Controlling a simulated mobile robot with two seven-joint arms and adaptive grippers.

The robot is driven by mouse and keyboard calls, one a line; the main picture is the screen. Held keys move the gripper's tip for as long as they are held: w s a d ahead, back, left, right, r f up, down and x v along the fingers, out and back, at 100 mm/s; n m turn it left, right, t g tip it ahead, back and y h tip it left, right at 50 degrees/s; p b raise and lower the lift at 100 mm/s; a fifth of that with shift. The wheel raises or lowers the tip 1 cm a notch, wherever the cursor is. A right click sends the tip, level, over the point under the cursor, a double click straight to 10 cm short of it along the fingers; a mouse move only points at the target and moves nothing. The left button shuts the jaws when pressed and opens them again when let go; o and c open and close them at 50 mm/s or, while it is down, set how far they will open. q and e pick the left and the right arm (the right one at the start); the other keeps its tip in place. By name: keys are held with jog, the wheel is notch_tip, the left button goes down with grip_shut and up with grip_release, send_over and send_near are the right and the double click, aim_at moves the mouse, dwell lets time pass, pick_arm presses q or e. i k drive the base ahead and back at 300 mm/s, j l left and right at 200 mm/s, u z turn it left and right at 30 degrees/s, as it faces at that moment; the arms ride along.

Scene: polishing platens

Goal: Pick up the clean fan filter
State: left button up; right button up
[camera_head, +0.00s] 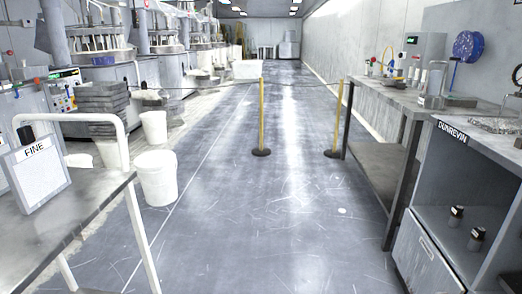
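I cannot make out anything that is clearly the clean fan filter in the head view.
The metal table (85,212) has a white rail. White buckets (156,178) stand beside it. Yellow posts (261,120) with a barrier line cross the aisle. A bench (378,100) and a "DUNREVIN" cabinet (452,131) line the right.

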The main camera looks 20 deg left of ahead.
aim_at(35, 171)
jog(key=i+u, duration=0.3)
jog(key=u, duration=0.15)
jog(key=i+u, duration=0.25)
jog(key=u, duration=0.15)
jog(key=i+l+u, duration=0.15)
jog(key=i+u, duration=0.15)
jog(key=u, duration=0.15)
jog(key=i+l+u, duration=0.2)
jog(key=u, duration=0.25)
jog(key=i+l+u, duration=0.25)
jog(key=u, duration=0.15)
jog(key=i+l+u, duration=0.1)
jog(key=l+u, duration=0.35)
